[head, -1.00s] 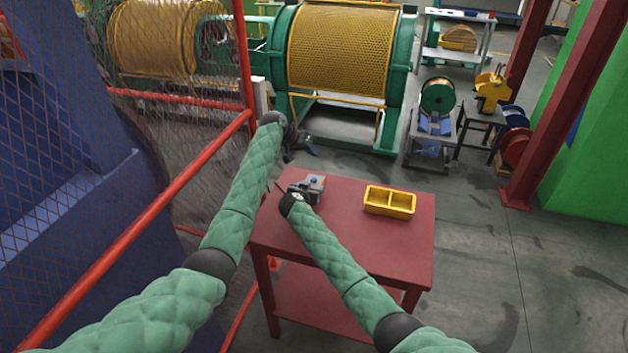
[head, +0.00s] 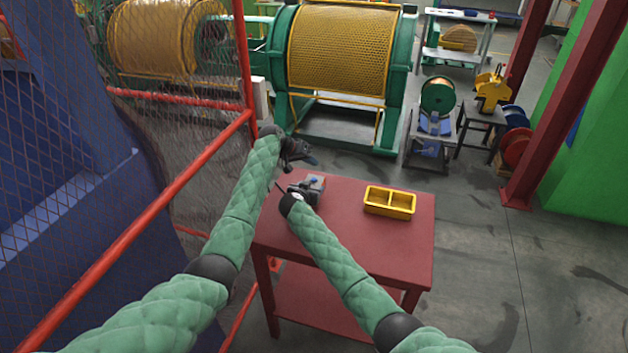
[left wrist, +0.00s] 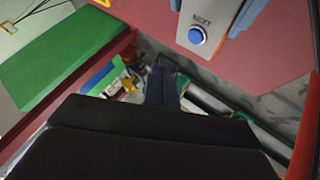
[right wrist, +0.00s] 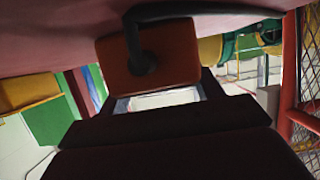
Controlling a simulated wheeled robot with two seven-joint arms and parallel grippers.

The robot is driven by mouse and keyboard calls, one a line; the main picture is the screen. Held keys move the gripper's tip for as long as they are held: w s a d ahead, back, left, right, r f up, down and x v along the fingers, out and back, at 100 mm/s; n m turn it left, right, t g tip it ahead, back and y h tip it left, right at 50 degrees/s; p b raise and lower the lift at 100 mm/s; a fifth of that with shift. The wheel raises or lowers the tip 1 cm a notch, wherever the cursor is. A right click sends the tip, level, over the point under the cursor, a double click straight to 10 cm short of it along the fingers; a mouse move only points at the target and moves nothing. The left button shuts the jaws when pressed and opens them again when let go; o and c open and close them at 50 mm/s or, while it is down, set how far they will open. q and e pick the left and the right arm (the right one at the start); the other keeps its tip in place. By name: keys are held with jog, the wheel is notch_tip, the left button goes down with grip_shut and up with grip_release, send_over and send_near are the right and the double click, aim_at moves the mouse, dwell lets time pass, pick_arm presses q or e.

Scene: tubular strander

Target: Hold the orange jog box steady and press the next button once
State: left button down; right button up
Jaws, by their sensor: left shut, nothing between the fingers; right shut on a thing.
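The jog box (head: 314,184) is on the red table near its far left corner. Its grey face carries a blue button (left wrist: 197,36) under the printed word NEXT. In the right wrist view its orange body (right wrist: 170,50) shows with a black cable across it. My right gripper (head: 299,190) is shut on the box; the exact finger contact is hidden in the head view. My left gripper (head: 312,160) is shut and empty, just beyond and above the box. In the left wrist view its dark fingers (left wrist: 162,88) are apart from the button.
The red table (head: 350,240) has free room around a yellow two-compartment tray (head: 389,202) to the right of the box. A red-framed mesh fence (head: 180,195) stands close on the left. A green machine with a yellow drum (head: 343,48) stands behind the table.

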aim_at(314, 180)
pick_arm(q)
jog(key=shift+f, duration=2.45)
jog(key=shift+f, duration=0.35)
